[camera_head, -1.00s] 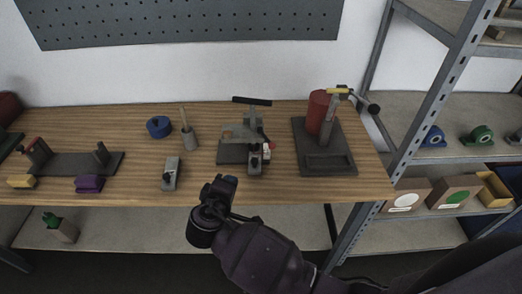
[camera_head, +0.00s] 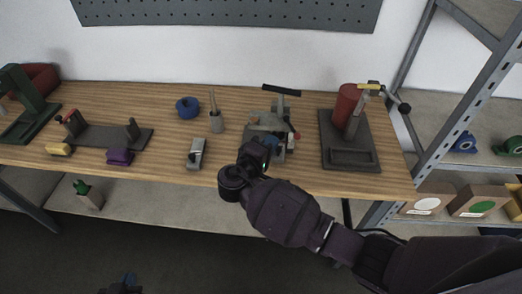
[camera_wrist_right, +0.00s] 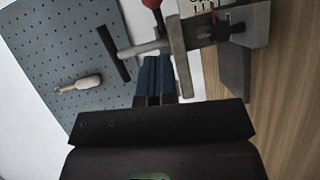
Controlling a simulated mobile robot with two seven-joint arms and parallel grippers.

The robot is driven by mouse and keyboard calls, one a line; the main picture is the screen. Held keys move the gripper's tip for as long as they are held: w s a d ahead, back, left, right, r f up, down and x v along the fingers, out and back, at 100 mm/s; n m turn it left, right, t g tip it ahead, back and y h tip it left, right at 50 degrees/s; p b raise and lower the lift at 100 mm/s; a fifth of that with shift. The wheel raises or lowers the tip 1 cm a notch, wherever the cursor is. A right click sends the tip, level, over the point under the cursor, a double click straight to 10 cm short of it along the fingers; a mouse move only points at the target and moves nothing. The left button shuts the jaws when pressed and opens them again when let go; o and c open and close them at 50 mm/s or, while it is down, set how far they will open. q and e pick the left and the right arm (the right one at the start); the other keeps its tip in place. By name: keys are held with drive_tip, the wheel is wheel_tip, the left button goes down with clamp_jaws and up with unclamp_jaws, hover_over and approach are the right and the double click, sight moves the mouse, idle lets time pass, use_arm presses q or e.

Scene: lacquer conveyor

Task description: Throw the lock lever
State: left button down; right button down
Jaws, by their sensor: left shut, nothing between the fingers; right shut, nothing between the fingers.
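The grey clamping device (camera_head: 268,138) stands on the bench, with a black bar handle (camera_head: 282,90) at its back. In the right wrist view the device (camera_wrist_right: 255,22) shows a pale rod (camera_wrist_right: 145,48) with a rounded end and a red-tipped lever (camera_wrist_right: 152,4), cut off at the top. I cannot tell for sure which part is the lock lever. My right gripper (camera_head: 262,150) is shut and empty at the device's front left. Its blue fingertips (camera_wrist_right: 155,68) are close to the rod; contact is unclear. My left gripper (camera_head: 128,278) is shut, low at the bottom edge.
On the bench (camera_head: 300,182), a grey block (camera_head: 196,153), blue ring (camera_head: 187,107) and grey cup (camera_head: 216,122) stand left of the device. A red cylinder (camera_head: 347,105) on a dark base stands right. A metal shelf (camera_head: 455,105) borders the bench's right end.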

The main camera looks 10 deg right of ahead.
sight(292, 127)
use_arm(q)
drive_tip(key=shift+s+r+p, duration=0.25)
drive_tip(key=shift+s+p, duration=0.1)
drive_tip(key=shift+p, duration=0.35)
use_arm(e)
drive_tip(key=shift+w+d+f, duration=0.1)
drive_tip(key=shift+w+d, duration=0.05)
drive_tip(key=shift+d, duration=0.65)
drive_tip(key=shift+w+d+f, duration=0.1)
drive_tip(key=shift+d, duration=0.7)
drive_tip(key=shift+w+d+f, duration=0.1)
drive_tip(key=shift+w+d, duration=0.05)
drive_tip(key=shift+d, duration=0.65)
use_arm(q)
drive_tip(key=shift+s, duration=0.1)
use_arm(e)
drive_tip(key=shift+w, duration=0.1)
